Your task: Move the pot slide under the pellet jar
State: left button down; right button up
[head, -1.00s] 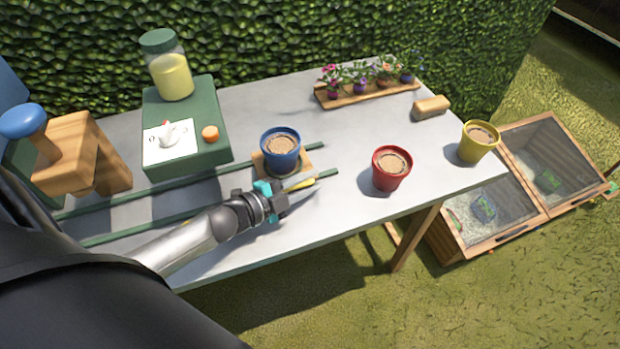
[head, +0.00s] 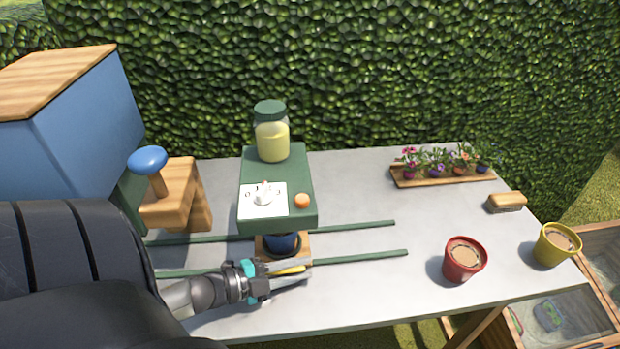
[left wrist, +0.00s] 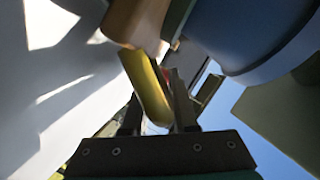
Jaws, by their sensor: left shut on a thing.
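The pot slide (head: 304,244) is a wooden board on two green rails (head: 362,258). It carries a blue pot (head: 284,243) and has a yellow handle (head: 292,270) at its front. The pellet jar (head: 272,139), with a green lid and pale yellow contents, stands on a green dispenser box (head: 277,193). The slide and pot are at the box's near edge, and the box hides the pot's top. My left gripper (head: 283,268) is shut on the handle, which shows between its fingers in the left wrist view (left wrist: 148,90). My right gripper is not in view.
A wooden stand with a blue knob (head: 148,160) is at left. A red pot (head: 464,259), yellow pot (head: 557,244) and flower tray (head: 443,176) are at right. The rails are clear right of the slide.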

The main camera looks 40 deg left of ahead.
pick_arm(q)
jog(key=shift+w+a+r, duration=0.2)
jog(key=shift+w+r, duration=0.1)
jog(key=shift+r, duration=0.2)
jog(key=c, duration=0.9)
grip_release()
jog(key=shift+o, duration=0.3)
jog(key=shift+s+f, duration=0.1)
jog(key=shift+f, duration=0.05)
jog(key=shift+s+f, duration=0.15)
jog(key=p+v, duration=0.1)
jog(key=v, duration=1.4)
jog(key=shift+s+f, duration=0.1)
